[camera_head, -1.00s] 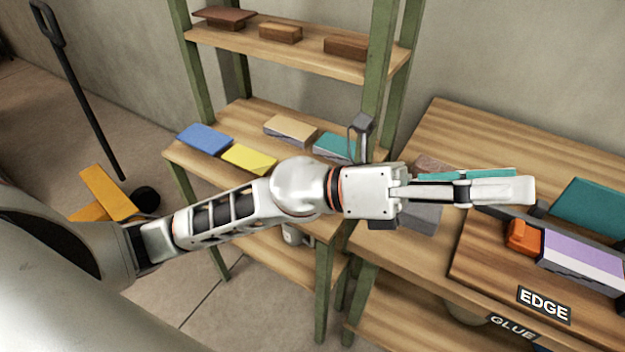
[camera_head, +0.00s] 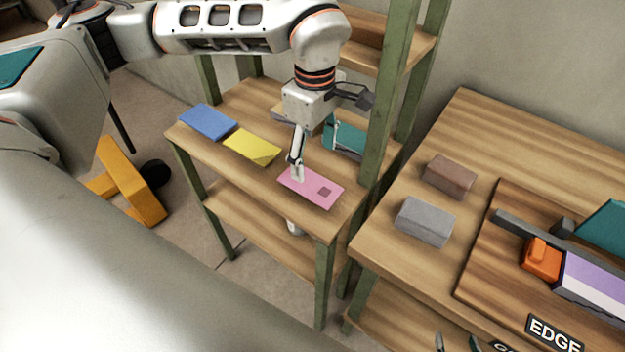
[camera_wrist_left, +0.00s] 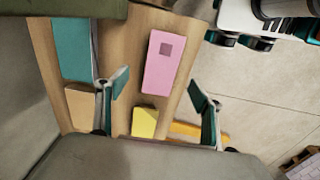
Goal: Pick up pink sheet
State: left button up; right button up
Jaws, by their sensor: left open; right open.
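The pink sheet (camera_head: 318,188) lies flat on the middle shelf board, near its front right corner, and has a small darker square on it. My left gripper (camera_head: 297,173) points down just over the sheet's left end in the head view. In the left wrist view the pink sheet (camera_wrist_left: 166,65) lies ahead, between the lines of the two spread fingers of the left gripper (camera_wrist_left: 162,95). Nothing is between the fingertips. I cannot tell whether a fingertip touches the sheet. My right gripper is not in view.
On the shelf board (camera_head: 225,177) lie a blue sheet (camera_head: 208,122), a yellow sheet (camera_head: 252,147) and a teal stack (camera_head: 345,140). A green post (camera_head: 390,95) stands close to the right. The workbench holds a grey block (camera_head: 425,221) and a brown block (camera_head: 449,176).

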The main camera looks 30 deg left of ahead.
aim_at(313, 185)
pick_arm(q)
jog(key=shift+s+f+p, duration=0.15)
jog(key=shift+f, duration=1.6)
jog(key=shift+s+f+p, duration=0.1)
jog(key=shift+f+p, duration=0.05)
jog(key=shift+f, duration=1.6)
jog(key=c, duration=1)
